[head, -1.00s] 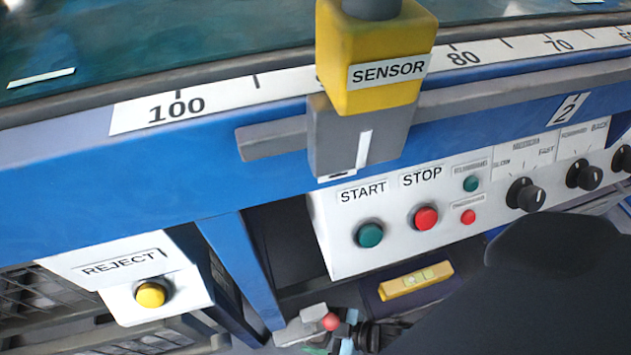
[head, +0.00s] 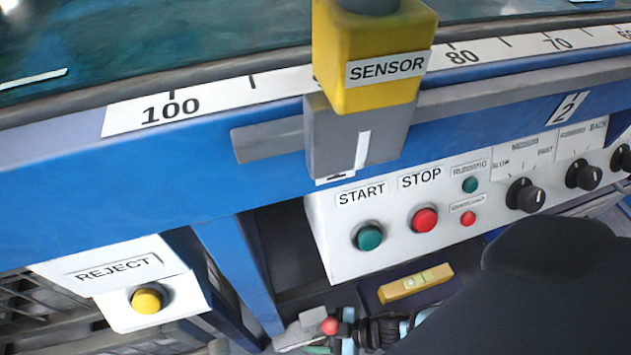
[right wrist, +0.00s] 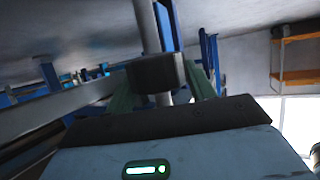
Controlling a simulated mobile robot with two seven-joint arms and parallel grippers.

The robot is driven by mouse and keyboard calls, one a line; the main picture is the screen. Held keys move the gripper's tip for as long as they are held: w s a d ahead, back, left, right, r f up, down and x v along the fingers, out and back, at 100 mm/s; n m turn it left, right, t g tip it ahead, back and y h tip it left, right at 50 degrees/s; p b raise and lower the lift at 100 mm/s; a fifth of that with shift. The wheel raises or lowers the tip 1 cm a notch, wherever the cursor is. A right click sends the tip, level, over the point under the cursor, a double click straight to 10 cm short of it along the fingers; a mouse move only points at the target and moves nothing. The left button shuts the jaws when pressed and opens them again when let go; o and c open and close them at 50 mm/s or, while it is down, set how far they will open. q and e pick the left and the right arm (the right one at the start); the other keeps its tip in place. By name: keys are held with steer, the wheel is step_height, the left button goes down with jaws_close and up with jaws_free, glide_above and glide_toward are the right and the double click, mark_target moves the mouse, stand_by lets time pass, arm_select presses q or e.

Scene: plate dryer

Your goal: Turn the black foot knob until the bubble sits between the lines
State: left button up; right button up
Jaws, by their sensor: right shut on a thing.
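The black foot knob (right wrist: 158,74) shows in the right wrist view, on a pale upright rod. My right gripper (right wrist: 163,88) is shut on it, with a green finger on each side. In the head view only a small part of my right gripper (head: 343,342) shows at the bottom edge, and the knob cannot be made out there. A yellow spirit level (head: 415,282) lies on a dark ledge below the control panel. Its vial is pale green; the bubble is too small to place against the lines. My left gripper is in neither view.
The white control panel (head: 345,262) with START and STOP buttons is above the level. A yellow SENSOR block (head: 375,70) stands out from the blue frame (head: 110,205). A REJECT box (head: 125,285) is at lower left. My dark arm covers the lower right.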

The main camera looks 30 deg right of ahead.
steer(key=shift+n+g+y, duration=0.3)
steer(key=shift+n+g, duration=0.2)
steer(key=shift+n, duration=0.1)
steer(key=o, duration=1)
